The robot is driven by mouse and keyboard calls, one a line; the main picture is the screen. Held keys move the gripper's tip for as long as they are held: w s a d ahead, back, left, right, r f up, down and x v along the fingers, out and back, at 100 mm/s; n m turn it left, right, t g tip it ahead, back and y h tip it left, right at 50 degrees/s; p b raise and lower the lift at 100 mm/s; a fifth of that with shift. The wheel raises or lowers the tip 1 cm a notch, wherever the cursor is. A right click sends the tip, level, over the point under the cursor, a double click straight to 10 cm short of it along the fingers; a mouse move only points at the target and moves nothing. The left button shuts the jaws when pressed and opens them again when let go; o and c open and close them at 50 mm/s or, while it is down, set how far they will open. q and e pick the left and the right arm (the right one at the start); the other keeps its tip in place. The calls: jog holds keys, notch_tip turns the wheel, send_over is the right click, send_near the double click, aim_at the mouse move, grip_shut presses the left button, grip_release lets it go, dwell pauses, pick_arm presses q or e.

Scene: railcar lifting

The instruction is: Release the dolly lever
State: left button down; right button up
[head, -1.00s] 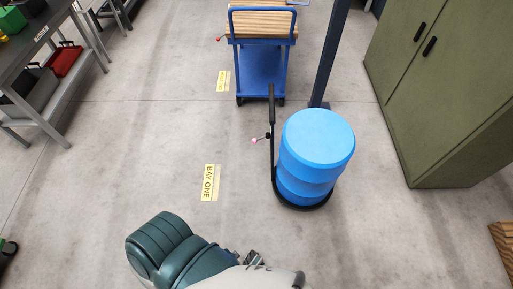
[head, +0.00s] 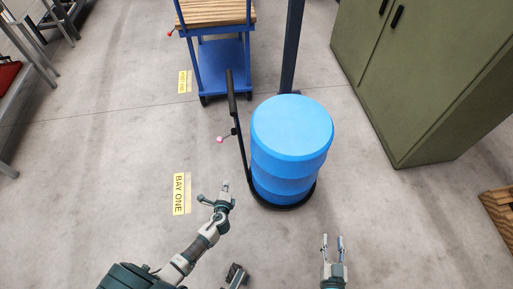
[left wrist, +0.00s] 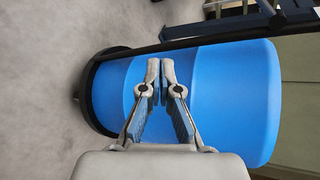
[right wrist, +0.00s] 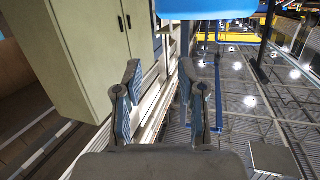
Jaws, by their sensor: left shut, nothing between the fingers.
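A blue drum (head: 290,150) stands upright on a low black round dolly (head: 286,205). A black handle post (head: 237,130) rises at its left side. A thin lever with a pink knob (head: 220,139) sticks out left from the post. My left gripper (head: 224,188) is below and in front of the lever, apart from it. In the left wrist view its fingertips (left wrist: 160,82) are together and empty, with the drum behind them. My right gripper (head: 332,238) is open and empty in front of the drum, to the right. Its spread fingers show in the right wrist view (right wrist: 160,75).
A blue cart (head: 222,65) with a wooden top and a dark post (head: 291,50) stand behind the drum. A green cabinet (head: 430,80) is at the right. A BAY ONE floor label (head: 181,194) lies left of my left gripper.

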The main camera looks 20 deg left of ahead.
aim_at(226, 136)
pick_arm(q)
jog(key=w+r+m+t+b, duration=0.1)
jog(key=w+r+m+t, duration=0.2)
jog(key=w+r, duration=0.1)
jog(key=shift+w+r+m+y+b, duration=0.3)
jog(key=shift+w+r+m, duration=0.1)
jog(key=shift+r, duration=0.45)
pick_arm(e)
notch_tip(226, 136, up, 10)
jog(key=t, duration=0.3)
jog(key=shift+s+d+f+y, duration=0.2)
jog(key=shift+s+y, duration=0.2)
jog(key=shift+s, duration=0.05)
pick_arm(q)
jog(key=w+a+b, duration=0.2)
jog(key=w+a, duration=0.5)
jog(key=w, duration=0.2)
jog(key=shift+w+r, duration=0.15)
jog(key=shift+r, duration=0.05)
pick_arm(e)
jog(key=r+t, duration=0.1)
jog(key=r, duration=0.1)
jog(key=s+r+t, duration=0.1)
jog(key=t, duration=0.1)
jog(key=shift+a+r+m+t+y, duration=0.1)
jog(key=shift+r+m+t+y, duration=0.2)
jog(key=shift+r, duration=0.1)
